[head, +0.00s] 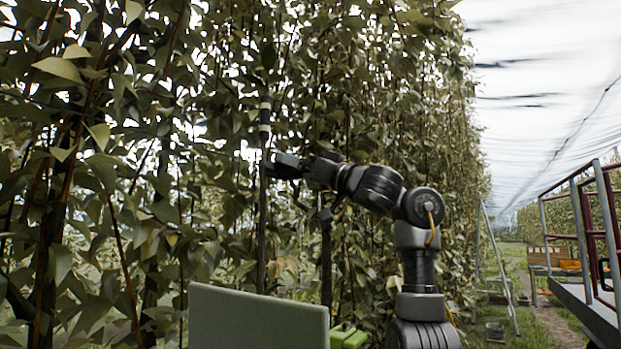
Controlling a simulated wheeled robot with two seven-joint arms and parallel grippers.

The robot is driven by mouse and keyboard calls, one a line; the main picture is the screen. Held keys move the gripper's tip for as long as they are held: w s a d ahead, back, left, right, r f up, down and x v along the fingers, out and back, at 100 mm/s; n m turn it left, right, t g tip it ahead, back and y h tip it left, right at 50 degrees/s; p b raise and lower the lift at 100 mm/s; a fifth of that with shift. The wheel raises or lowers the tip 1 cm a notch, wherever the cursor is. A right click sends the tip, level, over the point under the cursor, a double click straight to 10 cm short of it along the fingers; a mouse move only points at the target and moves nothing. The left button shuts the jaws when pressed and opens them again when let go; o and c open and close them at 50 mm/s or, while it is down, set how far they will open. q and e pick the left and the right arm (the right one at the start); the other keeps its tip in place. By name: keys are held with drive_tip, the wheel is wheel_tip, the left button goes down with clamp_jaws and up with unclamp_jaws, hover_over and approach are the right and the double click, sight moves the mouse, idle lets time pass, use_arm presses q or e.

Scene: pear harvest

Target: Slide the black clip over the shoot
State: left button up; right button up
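My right arm reaches in from the lower right, and its gripper (276,166) is beside a thin upright stem (262,215), which looks like the shoot. The stem has black and white bands (265,112) above the gripper. The fingertips are at the stem or very close to it; I cannot tell whether they touch. I cannot make out the black clip apart from the dark gripper parts. Whether the fingers are open or shut is too small and dark to tell. My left gripper is not in view.
Dense leafy branches (95,150) fill the left and middle. A pale green panel (258,318) stands at the bottom, with bright green objects (348,337) beside it. At the right are a stepladder (497,262), a railed platform (590,308) and a grass aisle.

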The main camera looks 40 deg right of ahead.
drive_tip(key=a, duration=0.1)
drive_tip(key=s+a+b, duration=0.1)
drive_tip(key=a, duration=0.1)
drive_tip(key=shift+s+a+f, duration=0.1)
drive_tip(key=shift+a, duration=0.35)
drive_tip(key=shift+d, duration=0.2)
drive_tip(key=o, duration=1.1)
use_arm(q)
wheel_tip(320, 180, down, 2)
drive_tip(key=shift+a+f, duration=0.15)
use_arm(e)
drive_tip(key=shift+o, duration=0.2)
drive_tip(key=shift+s+a, duration=0.1)
drive_tip(key=shift+a, duration=0.15)
drive_tip(key=shift+s+d+b, duration=0.1)
drive_tip(key=shift+s+b, duration=0.05)
drive_tip(key=shift+b, duration=0.15)
use_arm(q)
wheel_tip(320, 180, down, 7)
drive_tip(key=b, duration=0.6)
drive_tip(key=shift+b, duration=0.3)
use_arm(e)
drive_tip(key=v, duration=1)
drive_tip(key=shift+s, duration=0.2)
